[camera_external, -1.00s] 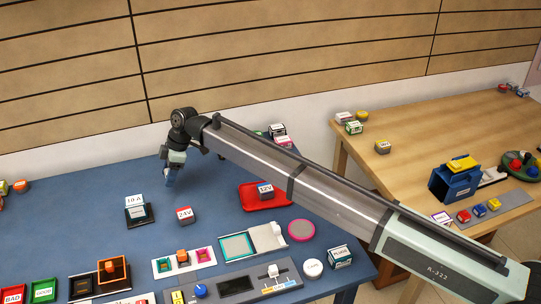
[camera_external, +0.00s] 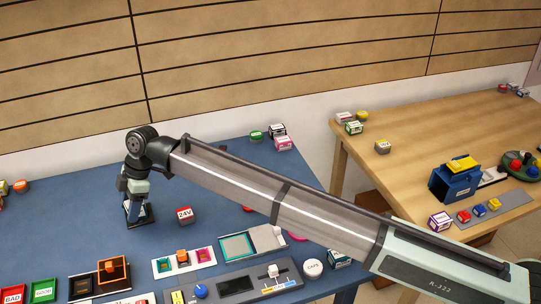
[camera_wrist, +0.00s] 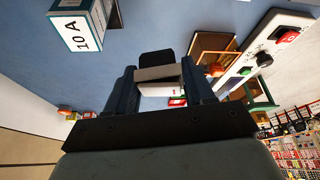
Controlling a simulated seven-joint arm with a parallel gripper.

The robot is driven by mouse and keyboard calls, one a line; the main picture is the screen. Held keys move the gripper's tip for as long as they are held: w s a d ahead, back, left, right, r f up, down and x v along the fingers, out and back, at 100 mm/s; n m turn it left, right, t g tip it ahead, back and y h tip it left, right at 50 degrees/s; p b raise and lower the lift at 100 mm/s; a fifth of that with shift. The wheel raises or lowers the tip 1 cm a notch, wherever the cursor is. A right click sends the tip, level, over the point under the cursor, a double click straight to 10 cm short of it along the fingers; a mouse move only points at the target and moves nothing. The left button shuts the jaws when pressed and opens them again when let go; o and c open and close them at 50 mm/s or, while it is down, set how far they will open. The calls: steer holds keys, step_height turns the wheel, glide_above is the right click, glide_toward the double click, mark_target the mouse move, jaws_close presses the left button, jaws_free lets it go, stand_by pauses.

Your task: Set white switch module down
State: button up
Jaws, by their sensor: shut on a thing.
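The white switch module (camera_wrist: 158,74) is between the two fingers of my gripper (camera_wrist: 160,82) in the wrist view, and my gripper is shut on it. Part of the module is hidden by the fingers. In the external view my gripper (camera_external: 134,207) points down over the small dark stand (camera_external: 147,222) at the left middle of the blue table, and it covers most of the stand. A dark piece (camera_wrist: 155,58) shows just beyond the module in the wrist view. I cannot tell whether the module touches the stand.
A white box marked 10 A (camera_wrist: 76,31) is near in the wrist view. A 24V block (camera_external: 184,215) stands right of my gripper. Trays (camera_external: 184,262) and a control panel (camera_external: 236,285) lie in front.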

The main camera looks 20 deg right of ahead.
steer(key=n, duration=0.1)
glide_above(146, 252)
steer(key=d, duration=0.2)
steer(key=shift+n+g, duration=0.3)
steer(key=shift+w+a+f, duration=0.15)
steer(key=shift+f, duration=2.45)
steer(key=shift+w+a+f, duration=0.1)
steer(key=shift+f, duration=2.45)
steer(key=shift+f, duration=0.1)
steer(key=o, duration=1)
steer(key=v, duration=1.2)
steer(key=shift+a, duration=0.15)
